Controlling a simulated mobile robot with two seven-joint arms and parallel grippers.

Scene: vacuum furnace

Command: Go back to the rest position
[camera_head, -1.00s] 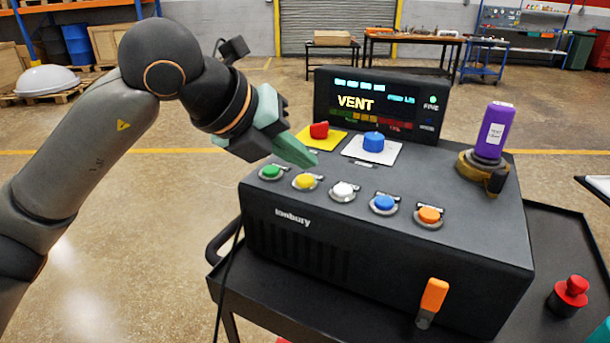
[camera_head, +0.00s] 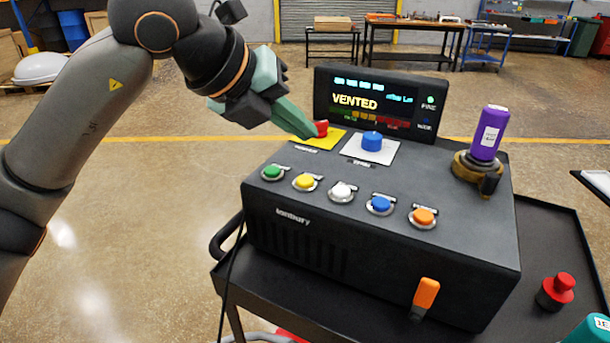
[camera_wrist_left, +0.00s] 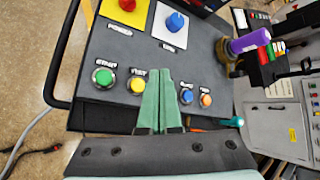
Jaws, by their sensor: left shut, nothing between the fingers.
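My left gripper (camera_head: 306,130) is shut and empty, its green fingers pressed together. In the head view it hangs over the back left of the black control box (camera_head: 300,248), its tips just in front of the red knob (camera_head: 321,128) on the yellow plate; I cannot tell whether they touch. In the left wrist view the shut fingers (camera_wrist_left: 163,100) cover the spot between the yellow button (camera_wrist_left: 137,85) and the blue button (camera_wrist_left: 186,96). The display (camera_head: 366,102) reads "VENTED". My right gripper is not in view.
A blue knob (camera_head: 372,141) and a row of coloured buttons are on the box top. A purple cylinder (camera_head: 489,133) stands in a brass fitting at right. An orange lever (camera_head: 426,293) is on the front. A red mushroom button (camera_head: 556,290) is on the black cart. Open floor lies left.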

